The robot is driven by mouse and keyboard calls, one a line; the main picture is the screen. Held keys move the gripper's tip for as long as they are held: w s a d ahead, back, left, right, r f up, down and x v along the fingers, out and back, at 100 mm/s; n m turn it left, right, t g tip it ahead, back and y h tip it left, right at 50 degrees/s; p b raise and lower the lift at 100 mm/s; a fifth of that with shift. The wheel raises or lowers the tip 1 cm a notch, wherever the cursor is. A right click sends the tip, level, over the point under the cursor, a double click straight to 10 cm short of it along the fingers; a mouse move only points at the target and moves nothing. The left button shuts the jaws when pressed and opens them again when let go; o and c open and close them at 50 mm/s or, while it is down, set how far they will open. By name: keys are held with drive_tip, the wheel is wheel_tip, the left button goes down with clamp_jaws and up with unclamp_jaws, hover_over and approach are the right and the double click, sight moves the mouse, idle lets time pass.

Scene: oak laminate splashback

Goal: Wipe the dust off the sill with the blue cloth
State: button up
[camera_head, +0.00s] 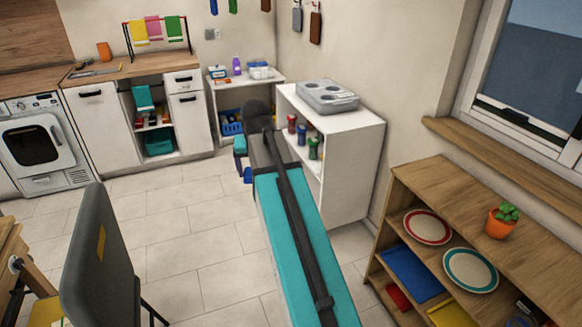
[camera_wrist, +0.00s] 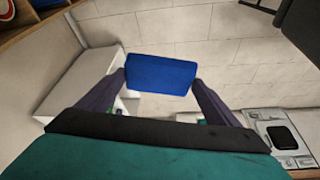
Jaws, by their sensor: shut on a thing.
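The blue cloth (camera_wrist: 161,72) is a flat blue piece held between the two dark fingers of my gripper (camera_wrist: 159,80) in the wrist view. The gripper is shut on it, over the tiled floor. In the head view my gripper (camera_head: 241,158) is small and partly hidden behind my arm, and a bit of blue shows below it. The wooden sill (camera_head: 505,158) runs under the window at the right of the head view, well apart from my gripper. I cannot make out dust on it.
A wooden shelf unit (camera_head: 435,182) with plates and a potted plant (camera_head: 502,221) stands below the sill. A white shelf unit (camera_head: 352,160) bearing a grey case (camera_head: 328,96) stands beyond my arm. A dark chair (camera_head: 100,262) is at left. Tiled floor between is clear.

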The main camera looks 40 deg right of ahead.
drive_tip(key=w+a+r+n+y, duration=0.1)
drive_tip(key=a+n, duration=0.2)
drive_tip(key=a, duration=0.9)
drive_tip(key=w+a+r+n+y, duration=0.1)
drive_tip(key=w+a+n, duration=0.1)
drive_tip(key=a, duration=1)
drive_tip(key=shift+w+n+t, duration=0.25)
drive_tip(key=shift+n+t, duration=0.05)
drive_tip(key=shift+n, duration=0.2)
drive_tip(key=shift+s, duration=0.15)
